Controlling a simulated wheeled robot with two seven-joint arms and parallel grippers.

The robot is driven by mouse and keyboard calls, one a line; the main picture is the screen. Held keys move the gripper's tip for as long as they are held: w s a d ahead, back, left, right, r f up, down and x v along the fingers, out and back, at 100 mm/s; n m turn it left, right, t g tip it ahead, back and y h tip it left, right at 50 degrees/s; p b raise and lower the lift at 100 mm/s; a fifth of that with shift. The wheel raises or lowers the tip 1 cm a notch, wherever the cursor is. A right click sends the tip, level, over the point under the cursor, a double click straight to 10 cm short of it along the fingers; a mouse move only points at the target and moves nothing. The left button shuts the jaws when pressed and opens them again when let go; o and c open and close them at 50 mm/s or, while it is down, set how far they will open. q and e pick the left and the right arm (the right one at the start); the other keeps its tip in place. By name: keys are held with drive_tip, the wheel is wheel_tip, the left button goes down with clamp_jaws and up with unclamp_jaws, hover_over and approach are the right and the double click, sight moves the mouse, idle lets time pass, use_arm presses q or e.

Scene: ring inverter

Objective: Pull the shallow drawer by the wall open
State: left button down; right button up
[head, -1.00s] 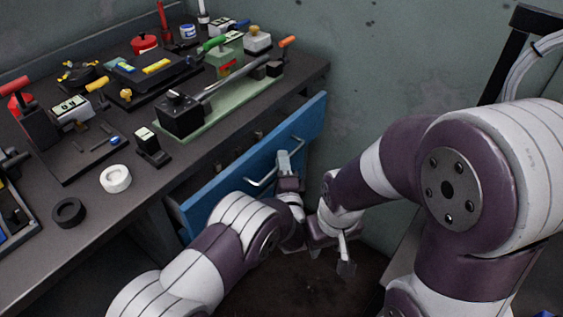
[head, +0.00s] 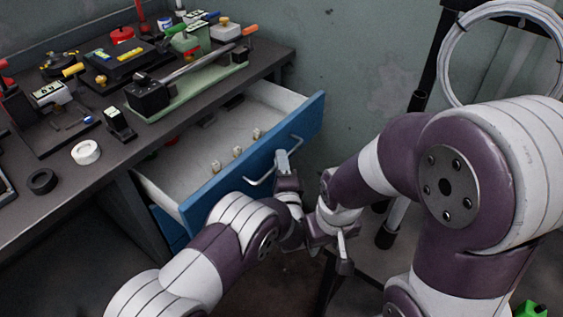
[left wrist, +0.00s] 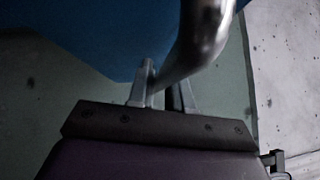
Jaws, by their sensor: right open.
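The shallow drawer (head: 308,122) has a blue front and a pale interior and stands well out from the bench, by the wall. Its metal bar handle (head: 259,181) runs along the front; the bar also shows large in the left wrist view (left wrist: 207,38). My left gripper (head: 283,160) is at the handle, its fingers on either side of the bar and apparently closed on it; the contact is partly hidden. My right gripper (head: 343,255) is open and empty, low and to the right of the drawer front.
Several small pale knobs (head: 238,152) are inside the drawer. The bench top (head: 110,165) carries a green-based lever device (head: 205,88), a white ring (head: 86,152) and a black ring (head: 42,181). A black stand with coiled cable (head: 455,60) is at the right. Another blue drawer front (head: 167,226) lies below.

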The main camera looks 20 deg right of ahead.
use_arm(q)
drive_tip(key=c, duration=1.1)
unclamp_jaws()
drive_tip(key=shift+c, duration=0.2)
drive_tip(key=shift+s, duration=0.25)
drive_tip(key=s+a+f+p, duration=0.1)
drive_tip(key=s+p, duration=0.3)
drive_tip(key=s, duration=0.8)
drive_tip(key=shift+a+f, duration=0.35)
drive_tip(key=shift+f, duration=0.05)
